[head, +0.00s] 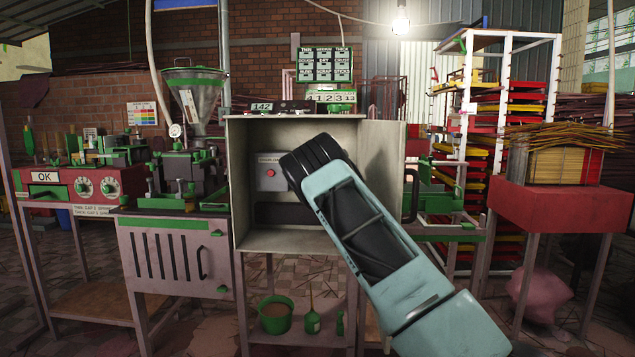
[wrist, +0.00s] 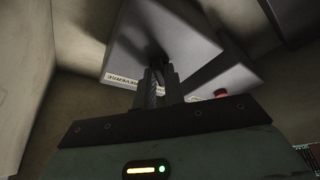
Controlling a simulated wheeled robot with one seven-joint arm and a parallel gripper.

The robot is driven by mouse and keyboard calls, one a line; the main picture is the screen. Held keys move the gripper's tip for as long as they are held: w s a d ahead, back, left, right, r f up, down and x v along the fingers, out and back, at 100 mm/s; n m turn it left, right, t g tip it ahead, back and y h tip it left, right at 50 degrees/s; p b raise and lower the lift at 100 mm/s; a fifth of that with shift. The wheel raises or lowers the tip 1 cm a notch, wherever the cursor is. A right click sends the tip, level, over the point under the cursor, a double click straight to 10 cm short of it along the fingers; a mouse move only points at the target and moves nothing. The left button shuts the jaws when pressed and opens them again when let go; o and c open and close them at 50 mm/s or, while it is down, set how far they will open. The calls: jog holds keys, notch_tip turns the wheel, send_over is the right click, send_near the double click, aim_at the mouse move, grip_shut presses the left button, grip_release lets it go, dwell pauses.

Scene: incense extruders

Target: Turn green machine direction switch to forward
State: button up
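A grey control box (head: 262,184) with a red button (head: 270,173) sits inside an open metal cabinet (head: 290,243) in the head view. The box also shows in the wrist view (wrist: 190,45), tilted, with a white label (wrist: 121,81) partly reading "REVERSE" and the red button (wrist: 221,94) at right. My gripper (wrist: 157,80) is at the box face beside the label, its dark fingers close together. A dark shape at their tips may be the direction switch, but its setting is hidden. In the head view my arm covers the box's right side and the gripper tips.
The cabinet walls close in around my gripper, and its door (head: 383,180) stands open at right. A hopper machine with green parts (head: 190,100) stands at left. A red table (head: 560,205) with incense sticks is at right. A green bucket (head: 275,315) sits on the shelf below.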

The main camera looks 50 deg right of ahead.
jog(key=o, duration=0.4)
jog(key=shift+f, duration=0.1)
jog(key=p+v, duration=0.2)
jog(key=v, duration=1.5)
jog(key=shift+s+a+f, duration=0.1)
jog(key=shift+s+a, duration=0.05)
